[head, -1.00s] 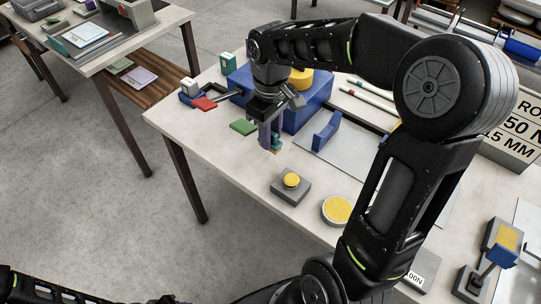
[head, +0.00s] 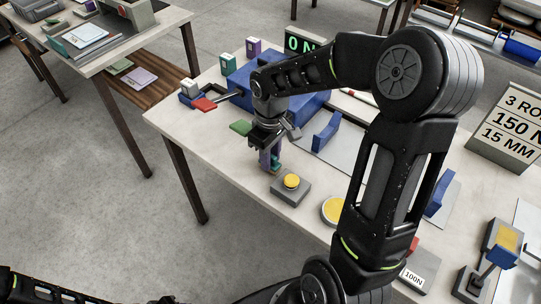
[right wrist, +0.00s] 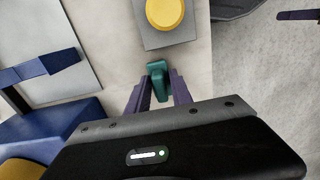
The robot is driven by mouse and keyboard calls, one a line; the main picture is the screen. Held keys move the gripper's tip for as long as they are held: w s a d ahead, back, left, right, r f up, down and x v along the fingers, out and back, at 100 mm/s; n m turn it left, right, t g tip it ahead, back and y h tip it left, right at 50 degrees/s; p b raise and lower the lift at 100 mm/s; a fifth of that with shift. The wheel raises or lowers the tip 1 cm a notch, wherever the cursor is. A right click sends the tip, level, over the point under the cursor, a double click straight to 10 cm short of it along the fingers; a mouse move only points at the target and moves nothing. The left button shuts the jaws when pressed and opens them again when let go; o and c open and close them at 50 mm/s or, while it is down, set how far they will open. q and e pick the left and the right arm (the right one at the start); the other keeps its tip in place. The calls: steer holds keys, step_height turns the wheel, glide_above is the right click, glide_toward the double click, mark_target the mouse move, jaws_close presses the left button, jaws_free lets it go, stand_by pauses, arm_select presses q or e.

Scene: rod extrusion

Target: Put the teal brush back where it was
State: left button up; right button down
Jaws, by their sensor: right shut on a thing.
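My right gripper (head: 271,163) is shut on the teal brush (right wrist: 157,80), which shows between the purple fingertips in the right wrist view. In the head view only a small teal bit (head: 276,168) shows at the fingertips, over the light table top, left of and behind the yellow button. I cannot tell whether the brush touches the table. The hand and fingers hide most of it. My left arm shows only at the bottom left of the head view; its gripper is out of view.
A grey box with a yellow button (head: 291,182) stands close to the right gripper. A blue block (head: 240,77) is behind it, with a blue bracket (head: 326,132) to the right. A display (head: 304,44) reads 0 N.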

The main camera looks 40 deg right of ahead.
steer(key=shift+f, duration=0.2)
steer(key=c, duration=1.1)
jaws_free()
steer(key=shift+r, duration=0.1)
steer(key=shift+c, duration=0.2)
steer(key=shift+r, duration=0.1)
step_height(320, 180, up, 12)
